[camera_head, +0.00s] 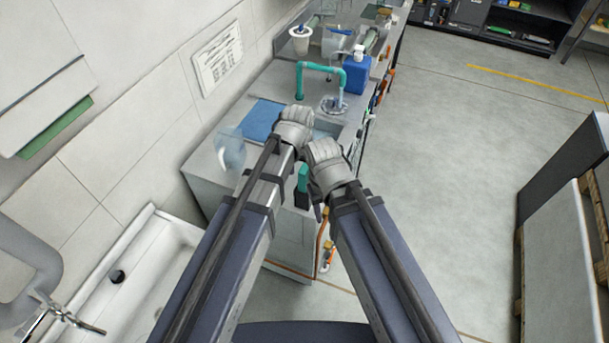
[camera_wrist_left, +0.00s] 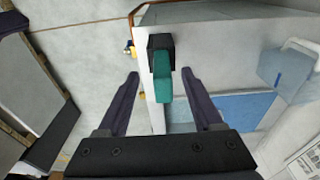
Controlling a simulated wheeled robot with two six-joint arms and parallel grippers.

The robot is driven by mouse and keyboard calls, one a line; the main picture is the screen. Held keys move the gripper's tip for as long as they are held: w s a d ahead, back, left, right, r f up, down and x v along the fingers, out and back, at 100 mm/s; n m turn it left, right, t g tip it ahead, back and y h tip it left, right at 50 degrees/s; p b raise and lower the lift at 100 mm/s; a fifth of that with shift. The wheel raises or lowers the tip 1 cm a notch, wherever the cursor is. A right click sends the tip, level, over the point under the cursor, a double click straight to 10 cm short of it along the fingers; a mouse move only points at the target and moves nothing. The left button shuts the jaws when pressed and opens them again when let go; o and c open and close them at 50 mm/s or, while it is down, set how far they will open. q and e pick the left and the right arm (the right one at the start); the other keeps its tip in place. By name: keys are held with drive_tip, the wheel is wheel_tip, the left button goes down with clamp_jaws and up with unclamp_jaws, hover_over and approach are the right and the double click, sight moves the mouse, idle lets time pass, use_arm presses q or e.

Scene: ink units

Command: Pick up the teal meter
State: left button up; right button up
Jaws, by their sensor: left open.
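The teal meter (camera_head: 303,178) shows beside my wrists in the head view, with a black end below it. In the left wrist view the teal meter (camera_wrist_left: 163,85) has its black end (camera_wrist_left: 160,42) farther from the gripper, at the edge of a pale counter. My left gripper (camera_wrist_left: 160,73) is open, with one dark finger on each side of the meter in the picture and gaps between. In the head view its wrist (camera_head: 293,130) hides its fingers. My right gripper (camera_head: 321,211) is partly hidden under its wrist; its opening cannot be made out.
A blue mat (camera_head: 262,118), a clear jug (camera_head: 230,148), a teal tap (camera_head: 318,68) and a blue bottle (camera_head: 357,75) are on the counter. A white basin (camera_head: 150,265) stands at lower left. Open floor (camera_head: 465,130) lies to the right.

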sight(304, 187)
use_arm(q)
drive_tip(key=shift+w+d+r, duration=0.2)
drive_tip(key=shift+w+r, duration=0.05)
drive_tip(key=shift+w, duration=0.25)
wheel_tip(304, 187, down, 3)
drive_tip(key=b, duration=0.2)
drive_tip(key=shift+w+r+b, duration=0.1)
drive_tip(key=shift+w+b, duration=0.05)
drive_tip(key=shift+b, duration=0.25)
drive_tip(key=f+b, duration=0.1)
drive_tip(key=w+f+b, duration=0.1)
drive_tip(key=f+b, duration=0.2)
drive_tip(key=shift+w+d, duration=0.25)
drive_tip(key=shift+f+b, duration=0.5)
drive_tip(key=shift+b, duration=0.05)
drive_tip(key=shift+r, duration=0.1)
drive_tip(key=shift+c, duration=0.3)
clamp_jaws()
